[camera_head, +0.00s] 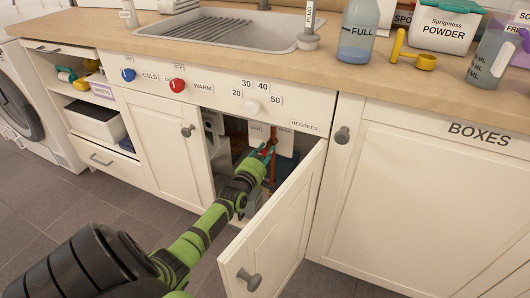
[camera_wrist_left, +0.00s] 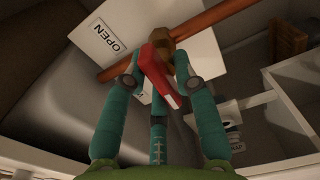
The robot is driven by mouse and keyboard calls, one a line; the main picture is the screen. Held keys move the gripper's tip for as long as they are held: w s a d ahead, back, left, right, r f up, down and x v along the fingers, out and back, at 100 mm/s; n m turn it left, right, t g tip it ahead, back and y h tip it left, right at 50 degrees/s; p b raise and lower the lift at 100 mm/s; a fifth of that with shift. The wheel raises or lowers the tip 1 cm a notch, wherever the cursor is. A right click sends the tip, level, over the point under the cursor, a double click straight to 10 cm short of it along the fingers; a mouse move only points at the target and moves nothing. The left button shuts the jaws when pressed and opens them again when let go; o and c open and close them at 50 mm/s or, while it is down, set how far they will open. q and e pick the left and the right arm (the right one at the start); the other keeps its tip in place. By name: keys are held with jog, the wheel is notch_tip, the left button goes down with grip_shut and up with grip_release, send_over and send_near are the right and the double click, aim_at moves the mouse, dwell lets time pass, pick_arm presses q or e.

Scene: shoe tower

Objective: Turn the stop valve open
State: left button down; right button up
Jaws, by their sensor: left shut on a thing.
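The stop valve shows in the left wrist view as a red lever handle (camera_wrist_left: 160,75) on a brass body (camera_wrist_left: 158,46), set on a copper pipe (camera_wrist_left: 115,68). A white card reading OPEN (camera_wrist_left: 107,38) lies behind the pipe. My left gripper (camera_wrist_left: 155,75) has its teal fingers on both sides of the red handle and is shut on it. In the head view my left gripper (camera_head: 259,157) reaches into the open cupboard under the sink, at the pipe (camera_head: 272,165). Most of the valve is hidden there. My right gripper is in neither view.
The open cupboard door (camera_head: 275,235) stands to the right of my left arm. The cupboard's frame and closed left door (camera_head: 165,150) are close on the left. Above are the counter (camera_head: 250,62), a blue cold knob (camera_head: 128,75) and a red warm knob (camera_head: 177,86).

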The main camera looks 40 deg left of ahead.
pick_arm(q)
jog(key=shift+w+r+m, duration=0.1)
jog(key=shift+r+m, duration=0.15)
jog(key=shift+m, duration=0.45)
jog(key=m+p, duration=0.1)
jog(key=m, duration=0.2)
jog(key=shift+m, duration=0.3)
jog(key=m+p, duration=0.1)
jog(key=m, duration=0.4)
jog(key=shift+w+d+p, duration=0.1)
jog(key=shift+p, duration=0.2)
jog(key=m, duration=0.3)
jog(key=shift+d+f+m, duration=0.1)
jog(key=shift+m, duration=0.3)
jog(key=shift+m+p, duration=0.3)
jog(key=shift+m, duration=1.3)
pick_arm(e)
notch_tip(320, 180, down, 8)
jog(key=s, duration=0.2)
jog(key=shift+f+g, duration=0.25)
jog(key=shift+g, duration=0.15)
pick_arm(q)
jog(key=shift+d+f+m, duration=0.1)
jog(key=shift+m, duration=0.2)
jog(key=c, duration=1.1)
grip_release()
